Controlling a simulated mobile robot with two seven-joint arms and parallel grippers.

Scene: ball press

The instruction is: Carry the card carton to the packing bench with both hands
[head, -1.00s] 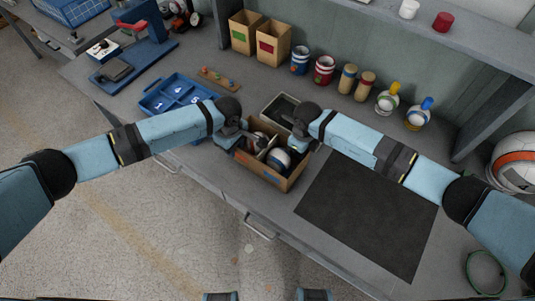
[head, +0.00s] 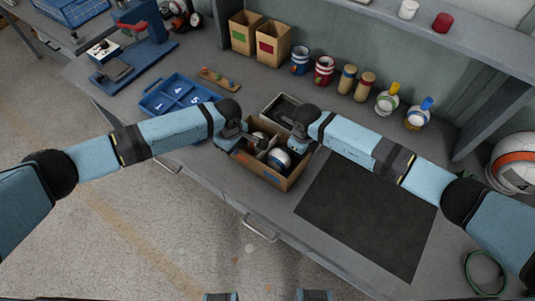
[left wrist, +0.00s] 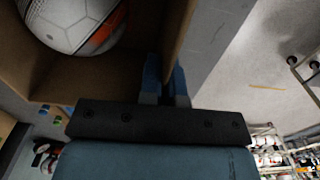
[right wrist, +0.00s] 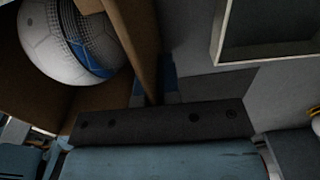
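The brown open-topped card carton (head: 258,173) stands on the bench with balls inside, parted by a divider. My left gripper (head: 237,143) is at its left wall and my right gripper (head: 302,143) at its right wall. In the left wrist view the carton wall (left wrist: 178,28) runs between the blue fingers (left wrist: 166,84), which are closed on it. In the right wrist view the wall (right wrist: 142,45) likewise sits between the fingers (right wrist: 154,90). A white ball with an orange patch (left wrist: 68,22) and one with a blue patch (right wrist: 72,40) show inside.
A grey tray (head: 272,105) lies close behind the carton. A blue compartment tray (head: 165,100) is to the left. A dark mat (head: 370,215) lies clear on the right. Tins, bottles and two cardboard boxes (head: 245,35) line the back. The bench's front edge is near the carton.

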